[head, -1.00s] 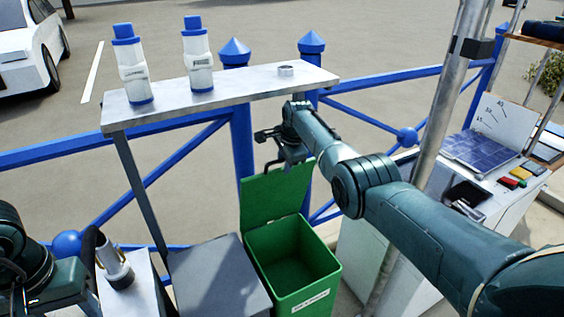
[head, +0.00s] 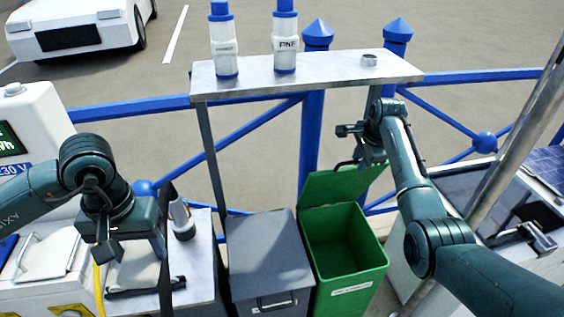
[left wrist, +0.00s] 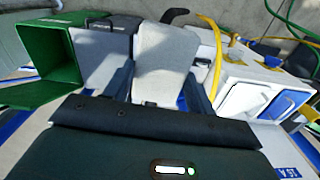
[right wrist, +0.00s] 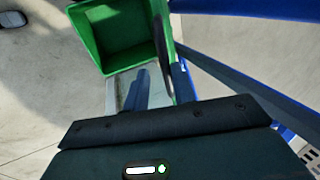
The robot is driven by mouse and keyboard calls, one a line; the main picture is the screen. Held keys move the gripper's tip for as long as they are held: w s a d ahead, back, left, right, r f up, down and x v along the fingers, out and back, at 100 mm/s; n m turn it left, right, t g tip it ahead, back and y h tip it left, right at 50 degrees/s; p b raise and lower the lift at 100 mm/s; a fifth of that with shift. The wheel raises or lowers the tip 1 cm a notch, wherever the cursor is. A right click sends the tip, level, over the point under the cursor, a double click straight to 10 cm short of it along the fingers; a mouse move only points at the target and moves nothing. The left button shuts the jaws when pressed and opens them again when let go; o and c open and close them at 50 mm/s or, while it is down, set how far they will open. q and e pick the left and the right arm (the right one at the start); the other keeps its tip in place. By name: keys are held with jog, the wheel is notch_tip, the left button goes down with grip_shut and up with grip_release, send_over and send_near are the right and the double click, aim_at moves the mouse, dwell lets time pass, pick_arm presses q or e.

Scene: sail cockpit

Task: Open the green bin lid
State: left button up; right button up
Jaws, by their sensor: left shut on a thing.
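The green bin (head: 362,272) stands open and its inside shows. Its green lid (head: 335,188) is raised along the back edge and leans away from the opening. My right gripper (head: 362,150) is at the top edge of the lid. In the right wrist view its fingers (right wrist: 158,88) are apart, with the lid's thin edge (right wrist: 161,50) by them; I cannot tell contact. The bin (right wrist: 118,35) shows beyond. My left gripper (head: 118,250) is far left of the bin, over a pale box; in the left wrist view its fingers (left wrist: 160,85) are shut on a grey slab (left wrist: 166,50).
A grey lidded bin (head: 270,258) stands just left of the green one. A metal shelf (head: 320,70) with two white-and-blue bottles (head: 224,45) and a ring (head: 369,60) is above and behind. Blue railing runs behind. A metal pole (head: 520,130) stands at right.

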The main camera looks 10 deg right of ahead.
jog(key=s, duration=0.7)
jog(key=shift+d, duration=0.3)
jog(key=shift+s, duration=0.1)
